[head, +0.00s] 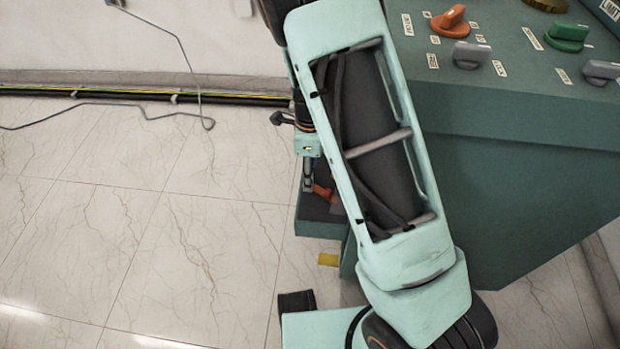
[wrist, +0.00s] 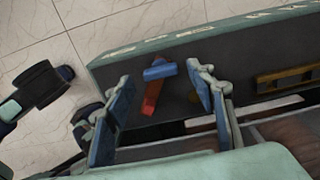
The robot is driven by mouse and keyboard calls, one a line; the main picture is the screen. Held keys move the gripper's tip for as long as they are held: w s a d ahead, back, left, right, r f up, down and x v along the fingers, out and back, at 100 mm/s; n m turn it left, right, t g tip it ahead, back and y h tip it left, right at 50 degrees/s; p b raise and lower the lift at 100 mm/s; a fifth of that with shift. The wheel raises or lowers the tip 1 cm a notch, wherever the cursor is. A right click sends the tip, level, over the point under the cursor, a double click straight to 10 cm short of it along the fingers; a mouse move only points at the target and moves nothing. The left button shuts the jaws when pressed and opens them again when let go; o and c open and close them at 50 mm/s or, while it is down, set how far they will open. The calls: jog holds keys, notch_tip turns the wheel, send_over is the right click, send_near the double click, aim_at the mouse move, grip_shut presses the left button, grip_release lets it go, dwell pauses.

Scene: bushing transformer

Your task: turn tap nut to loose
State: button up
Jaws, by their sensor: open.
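What looks like the tap shows in the wrist view as a short blue cylindrical piece (wrist: 160,72) and a red bar (wrist: 152,97) on a dark surface. I cannot tell which part is the nut. My gripper (wrist: 160,78) is open, with one blue-padded finger on each side of the tap in this view. I cannot tell whether either finger touches it. In the head view my gripper (head: 308,182) is low beside the cabinet, mostly behind my arm, and part of the red bar (head: 323,192) shows next to it.
A green cabinet (head: 490,190) stands right of my arm, with orange (head: 449,20), green and grey knobs on its sloping top. A yellow piece (head: 328,260) lies near its foot. A thin cable (head: 150,112) runs along the floor and wall. The tiled floor at left is open.

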jog(key=shift+f, duration=0.85)
jog(key=shift+c, duration=0.5)
jog(key=c, duration=1.1)
jog(key=shift+o, duration=0.2)
